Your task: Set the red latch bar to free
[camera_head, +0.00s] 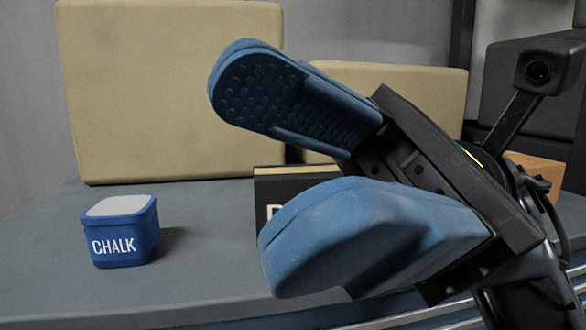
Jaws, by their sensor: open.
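My gripper (250,165) fills the middle and right of the head view. Its two blue padded fingers are spread wide apart and point to the left. Nothing shows between the fingers. No red latch bar is visible in this view; my gripper and arm cover much of the right side. A black box (283,180) with pale lettering stands behind the fingers, mostly hidden by the lower one.
A blue box marked CHALK (121,233) with a pale top sits on the grey table (50,270) at left. A large tan panel (165,95) stands behind it, with another tan panel (425,90) to the right. The table around the chalk box is clear.

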